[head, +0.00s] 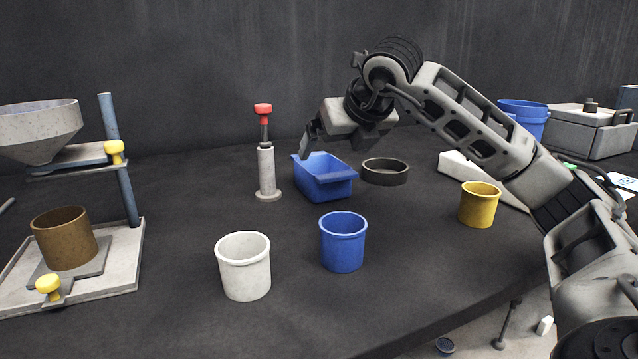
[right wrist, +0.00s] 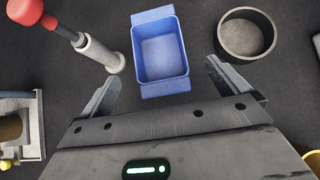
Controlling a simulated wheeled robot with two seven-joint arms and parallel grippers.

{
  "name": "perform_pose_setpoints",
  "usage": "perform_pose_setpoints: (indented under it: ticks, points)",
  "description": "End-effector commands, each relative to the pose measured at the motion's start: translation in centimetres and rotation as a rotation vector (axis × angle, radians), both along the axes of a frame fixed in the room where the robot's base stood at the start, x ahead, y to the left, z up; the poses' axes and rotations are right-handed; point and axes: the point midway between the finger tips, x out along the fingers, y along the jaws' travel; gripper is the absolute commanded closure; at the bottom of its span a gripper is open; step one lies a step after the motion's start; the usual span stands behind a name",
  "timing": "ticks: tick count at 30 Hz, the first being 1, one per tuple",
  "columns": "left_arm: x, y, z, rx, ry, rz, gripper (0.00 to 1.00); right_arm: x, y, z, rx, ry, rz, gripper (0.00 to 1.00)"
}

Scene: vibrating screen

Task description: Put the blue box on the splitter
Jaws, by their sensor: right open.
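The blue box (head: 323,180), an open rectangular tub with a rim, stands upright on the dark table near the middle in the head view. In the right wrist view the blue box (right wrist: 160,55) appears empty, ahead of the fingers. My right gripper (head: 311,138) is above the box, apart from it and pointing down. Its two fingers are spread with nothing between them in the right wrist view (right wrist: 164,84). I cannot tell for sure which piece is the splitter; a grey stand (head: 130,262) with a funnel is at the left. My left gripper is out of view.
A red-topped grey post (head: 267,170) stands just left of the box, and a dark ring (head: 385,172) just right. White (head: 244,268), blue (head: 343,243) and yellow (head: 479,205) cups stand nearer. A grey case (head: 590,134) is at the back right.

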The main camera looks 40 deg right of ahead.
Motion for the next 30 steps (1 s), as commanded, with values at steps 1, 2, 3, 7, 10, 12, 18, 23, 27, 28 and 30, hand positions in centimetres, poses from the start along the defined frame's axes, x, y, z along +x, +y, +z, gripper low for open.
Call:
perform_pose_setpoints:
  ticks: [1,2,3,7,10,12,18,23,27,28,30]
  points:
    - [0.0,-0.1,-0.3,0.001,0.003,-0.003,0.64,0.7,-0.2,-1.0,0.002,0.002,0.000,0.00]
    - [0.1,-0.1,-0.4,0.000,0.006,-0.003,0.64,1.1,-0.3,-1.4,0.002,0.003,0.001,0.00]
    - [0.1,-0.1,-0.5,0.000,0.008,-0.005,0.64,1.6,-0.4,-1.8,0.003,0.001,0.001,0.00]
    - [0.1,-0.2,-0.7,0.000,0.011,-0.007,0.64,2.5,-0.7,-2.7,0.001,0.001,0.002,0.00]
    - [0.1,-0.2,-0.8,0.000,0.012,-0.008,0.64,2.9,-0.8,-3.0,0.001,0.001,0.002,0.00]
    - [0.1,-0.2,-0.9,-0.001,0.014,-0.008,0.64,3.3,-0.9,-3.4,0.002,0.001,0.003,0.00]
    - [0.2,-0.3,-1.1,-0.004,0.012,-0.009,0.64,5.5,-1.6,-5.4,0.002,0.001,0.001,0.00]
    - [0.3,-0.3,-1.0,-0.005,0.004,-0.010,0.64,6.4,-1.9,-6.4,0.001,0.001,0.004,0.00]
    - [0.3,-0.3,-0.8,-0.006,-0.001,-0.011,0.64,6.5,-1.9,-6.4,0.000,-0.001,0.004,0.00]
    - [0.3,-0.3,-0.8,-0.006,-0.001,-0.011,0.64,6.5,-1.9,-6.4,0.001,0.000,0.004,0.00]
    - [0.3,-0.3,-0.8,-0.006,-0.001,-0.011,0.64,6.5,-1.9,-6.4,0.001,0.000,0.004,0.03]
